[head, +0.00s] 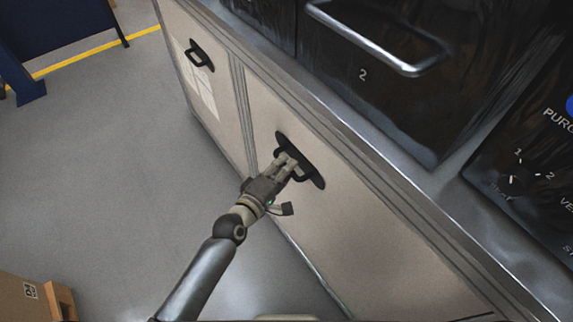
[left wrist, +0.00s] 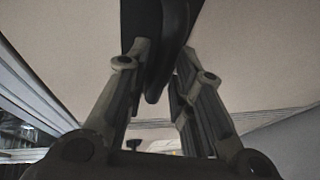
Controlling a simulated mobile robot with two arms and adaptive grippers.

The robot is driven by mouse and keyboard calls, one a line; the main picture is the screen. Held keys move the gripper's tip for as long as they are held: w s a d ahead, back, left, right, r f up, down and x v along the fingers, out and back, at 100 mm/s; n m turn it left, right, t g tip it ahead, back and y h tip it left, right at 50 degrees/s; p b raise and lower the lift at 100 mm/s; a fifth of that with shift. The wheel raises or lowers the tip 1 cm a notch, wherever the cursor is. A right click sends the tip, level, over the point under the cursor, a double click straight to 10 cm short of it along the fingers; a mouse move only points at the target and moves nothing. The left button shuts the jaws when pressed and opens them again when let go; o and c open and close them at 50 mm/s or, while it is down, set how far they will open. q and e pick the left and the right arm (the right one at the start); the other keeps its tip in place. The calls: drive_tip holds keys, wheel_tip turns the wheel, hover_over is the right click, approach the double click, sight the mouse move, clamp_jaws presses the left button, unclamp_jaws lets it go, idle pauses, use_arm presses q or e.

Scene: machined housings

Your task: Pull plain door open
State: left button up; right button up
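The plain door (head: 375,235) is the beige panel on the right of the cabinet front, with no paper on it. It looks closed, flush with the frame. Its black handle (head: 312,178) sits near the upper left of the panel. My left gripper (head: 292,165) is at this handle, with one finger on each side of the bar. In the left wrist view the handle bar (left wrist: 172,55) runs between the two converging fingers, which appear shut on it. The fingertips' exact contact is partly hidden in shadow. My right gripper is not in view.
Another beige door (head: 190,85) with a paper sheet (head: 201,92) and its own black handle is to the left. Above are dark panels and a metal drawer handle (head: 415,68). A cardboard box (head: 22,298) is at the lower left. Grey floor (head: 110,170) before the cabinet is clear.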

use_arm(q)
drive_tip(key=shift+w+d+f, duration=0.15)
drive_tip(key=shift+w+d, duration=0.25)
drive_tip(key=shift+w, duration=0.2)
drive_tip(key=shift+c, duration=0.5)
clamp_jaws()
